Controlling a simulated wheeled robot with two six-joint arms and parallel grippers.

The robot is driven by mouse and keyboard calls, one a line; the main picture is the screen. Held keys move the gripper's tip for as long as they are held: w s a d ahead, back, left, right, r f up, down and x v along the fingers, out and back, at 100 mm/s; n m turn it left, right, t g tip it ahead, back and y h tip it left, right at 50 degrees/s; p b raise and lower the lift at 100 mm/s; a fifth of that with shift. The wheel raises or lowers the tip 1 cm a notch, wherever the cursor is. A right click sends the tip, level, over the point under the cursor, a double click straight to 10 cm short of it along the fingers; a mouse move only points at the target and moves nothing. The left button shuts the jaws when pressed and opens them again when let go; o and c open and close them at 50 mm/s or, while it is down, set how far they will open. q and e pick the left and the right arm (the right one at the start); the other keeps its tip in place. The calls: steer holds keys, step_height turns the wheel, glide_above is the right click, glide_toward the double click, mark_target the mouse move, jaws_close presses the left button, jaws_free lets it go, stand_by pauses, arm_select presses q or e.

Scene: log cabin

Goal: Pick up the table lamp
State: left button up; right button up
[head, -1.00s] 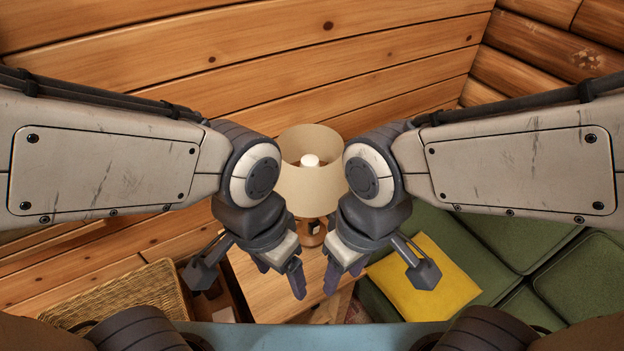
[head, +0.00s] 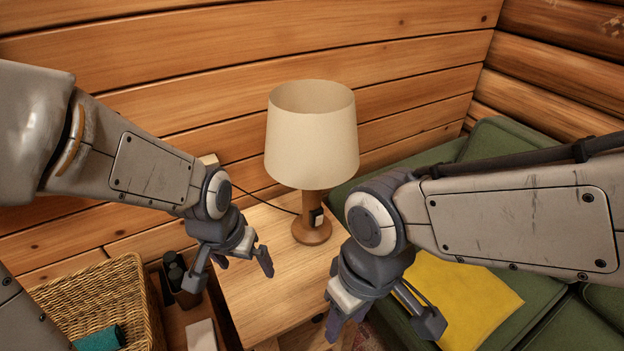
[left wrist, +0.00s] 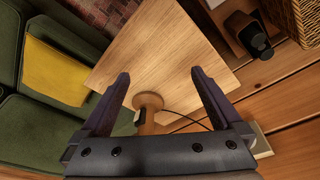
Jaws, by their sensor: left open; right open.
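The table lamp (head: 312,140) stands upright on a small wooden table (head: 262,292). It has a cream drum shade and a round wooden base (head: 312,231) with a dark switch box on its stem. My left gripper (head: 245,262) is open and empty, to the left of the lamp base and apart from it. In the left wrist view the lamp base (left wrist: 148,100) shows between the open fingers, beyond them; the shade is out of that view. My right gripper (head: 345,315) is open and empty, in front and to the right of the base.
A wicker basket (head: 140,300) with a teal item stands at the lower left, beside a dark holder (head: 180,280). A green sofa (head: 500,150) with a yellow cushion (head: 460,300) is at the right. A cord runs from the lamp to the plank wall (head: 200,60).

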arm_select(q)
steer(key=w+a+f+n+t+b, duration=0.1)
steer(key=w+a+f+b, duration=0.1)
steer(key=w+f+b, duration=0.45)
steer(key=m+t+h, duration=0.2)
steer(key=t+h, duration=0.1)
steer(key=t, duration=0.7)
glide_toward(305, 191)
steer(key=x, duration=0.5)
steer(key=shift+r, duration=0.1)
steer(key=d+b+x, duration=0.1)
steer(key=b+x, duration=0.1)
steer(key=x, duration=0.8)
arm_select(e)
step_height(305, 191, down, 11)
arm_select(q)
steer(key=shift+w+d, duration=0.1)
steer(key=shift+d, duration=0.05)
